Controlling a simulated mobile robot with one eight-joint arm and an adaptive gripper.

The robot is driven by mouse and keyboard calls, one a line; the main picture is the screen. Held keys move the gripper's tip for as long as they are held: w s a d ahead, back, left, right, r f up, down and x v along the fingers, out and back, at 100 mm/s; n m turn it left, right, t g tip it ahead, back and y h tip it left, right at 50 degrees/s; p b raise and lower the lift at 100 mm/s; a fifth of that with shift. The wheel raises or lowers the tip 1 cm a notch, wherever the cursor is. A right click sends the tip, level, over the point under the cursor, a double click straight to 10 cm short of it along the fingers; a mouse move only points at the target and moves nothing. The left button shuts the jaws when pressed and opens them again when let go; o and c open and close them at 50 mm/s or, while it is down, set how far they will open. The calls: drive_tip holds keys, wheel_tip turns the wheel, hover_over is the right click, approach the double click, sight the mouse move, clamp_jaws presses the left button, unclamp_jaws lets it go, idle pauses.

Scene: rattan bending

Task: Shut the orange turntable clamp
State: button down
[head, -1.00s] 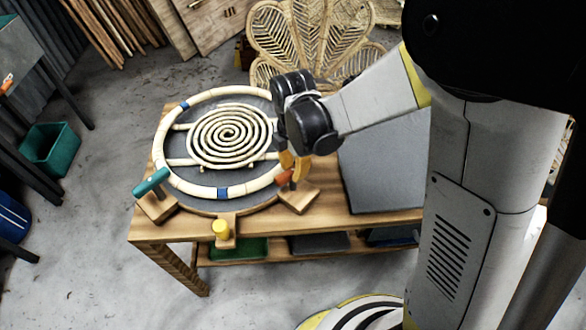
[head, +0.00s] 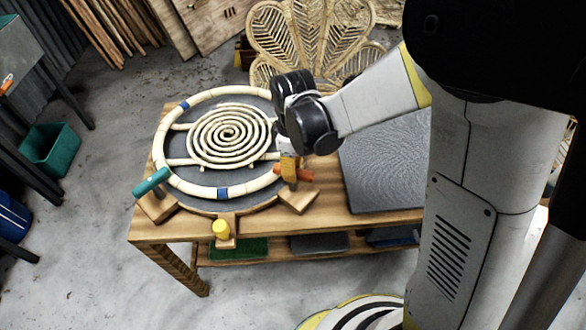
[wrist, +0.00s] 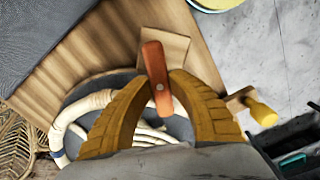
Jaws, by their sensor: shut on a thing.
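The orange turntable clamp shows as an orange lever (head: 304,173) on a wooden block (head: 299,200) at the turntable's front right edge. The round dark turntable (head: 180,146) carries a pale rattan ring and a rattan spiral. My gripper (head: 289,172) is low over this edge, at the lever. In the wrist view the orange lever (wrist: 157,80) stands between the two tan fingertips of my gripper (wrist: 163,84), which are shut on it. In the head view, my fingers and wrist partly hide the lever's inner end.
A teal clamp (head: 151,181) stands at the turntable's left and a yellow one (head: 221,228) at its front. A dark grey panel (head: 383,170) lies on the wooden table (head: 340,222) to the right. A woven rattan chair back (head: 313,45) is behind.

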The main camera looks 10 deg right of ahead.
drive_tip(key=shift+m, duration=2.3)
drive_tip(key=c, duration=1.2)
unclamp_jaws()
wheel_tip(320, 180, up, 12)
